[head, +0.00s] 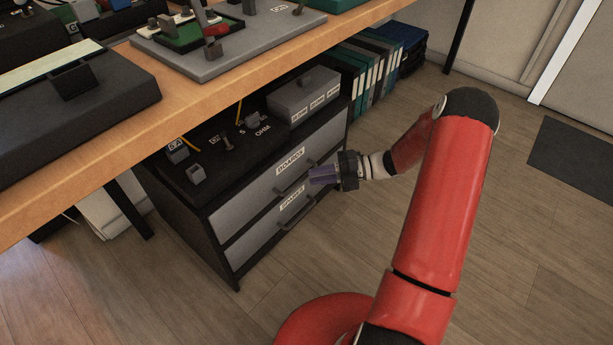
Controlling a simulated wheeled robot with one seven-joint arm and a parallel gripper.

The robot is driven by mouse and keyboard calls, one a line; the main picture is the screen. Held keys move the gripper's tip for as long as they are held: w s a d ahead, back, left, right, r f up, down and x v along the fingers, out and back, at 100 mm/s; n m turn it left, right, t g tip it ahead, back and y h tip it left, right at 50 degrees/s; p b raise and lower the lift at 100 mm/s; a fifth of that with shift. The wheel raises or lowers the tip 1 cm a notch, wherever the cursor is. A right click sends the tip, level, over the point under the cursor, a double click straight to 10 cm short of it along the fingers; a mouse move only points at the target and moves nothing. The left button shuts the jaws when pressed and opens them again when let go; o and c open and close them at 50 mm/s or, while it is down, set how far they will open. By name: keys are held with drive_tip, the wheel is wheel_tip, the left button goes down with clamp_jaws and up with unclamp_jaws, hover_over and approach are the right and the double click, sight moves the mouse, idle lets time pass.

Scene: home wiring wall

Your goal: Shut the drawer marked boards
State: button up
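A low dark cabinet (232,276) with two grey drawer fronts stands under the workbench. The upper drawer marked BOARDS (250,193) has a dark bar handle (284,191). Its front looks flush or nearly flush with the cabinet; I cannot tell a small gap from this angle. The lower drawer (255,238) has a label that seems to read SPARES and its own handle (300,214). My gripper (314,176) is in front of the right part of the BOARDS drawer, close to its handle. Whether it touches, and whether its fingers are apart, is not clear.
The wooden workbench (190,107) overhangs the cabinet. A grey box (304,92) and small parts sit on the cabinet top. Several binders (368,75) stand to its right. The wood floor (545,260) is clear at the right; a dark mat (575,160) lies near the door.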

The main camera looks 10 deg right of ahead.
drive_tip(key=shift+s+d+r, duration=0.15)
drive_tip(key=shift+d, duration=0.65)
drive_tip(key=shift+s+d+r, duration=0.1)
drive_tip(key=shift+d, duration=0.65)
drive_tip(key=s+a+r+n+g+h+p, duration=0.2)
drive_tip(key=s+a+r+n+h, duration=0.3)
drive_tip(key=r+n, duration=0.5)
drive_tip(key=s+a+r+n+g+h+p, duration=0.1)
drive_tip(key=s+a+r+n+h+p, duration=0.15)
drive_tip(key=s+r+n+h, duration=0.5)
drive_tip(key=s+d+r+n+t+h+p, duration=0.1)
drive_tip(key=s+r+n+t+h+p, duration=0.1)
drive_tip(key=s+r+n, duration=0.4)
drive_tip(key=s+r+n+t+h+p, duration=0.1)
drive_tip(key=s+r+n+t, duration=0.3)
drive_tip(key=r+n, duration=0.5)
drive_tip(key=s+n+p, duration=0.1)
drive_tip(key=s+n, duration=0.1)
drive_tip(key=n, duration=0.5)
drive_tip(key=shift+s+d+h, duration=0.25)
drive_tip(key=shift+d+h, duration=0.1)
